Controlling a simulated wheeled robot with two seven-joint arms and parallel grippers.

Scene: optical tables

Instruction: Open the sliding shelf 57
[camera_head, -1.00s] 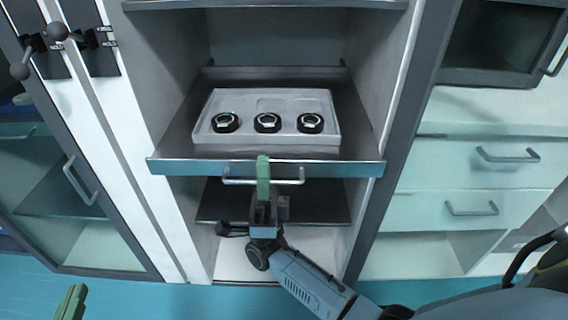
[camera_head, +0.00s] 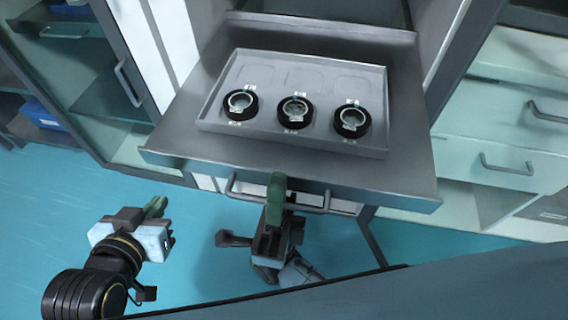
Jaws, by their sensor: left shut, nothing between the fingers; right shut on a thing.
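The sliding shelf (camera_head: 400,172) is a grey metal board, pulled well out of the cabinet. A bar handle (camera_head: 312,204) runs along its front edge. My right gripper (camera_head: 276,190) is at the middle of the handle, its green fingers shut on it; the fingers hide part of the bar. My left gripper (camera_head: 156,207) is shut and empty, over the floor to the left of the shelf front, apart from it. A grey tray (camera_head: 310,142) lies on the shelf with three black ring-shaped parts (camera_head: 295,110) in its front row.
A glass door with a handle (camera_head: 128,82) stands at the left, with blue bins (camera_head: 42,115) behind glass. Drawers with handles (camera_head: 507,165) are at the right. The blue floor (camera_head: 70,205) is clear at the front left.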

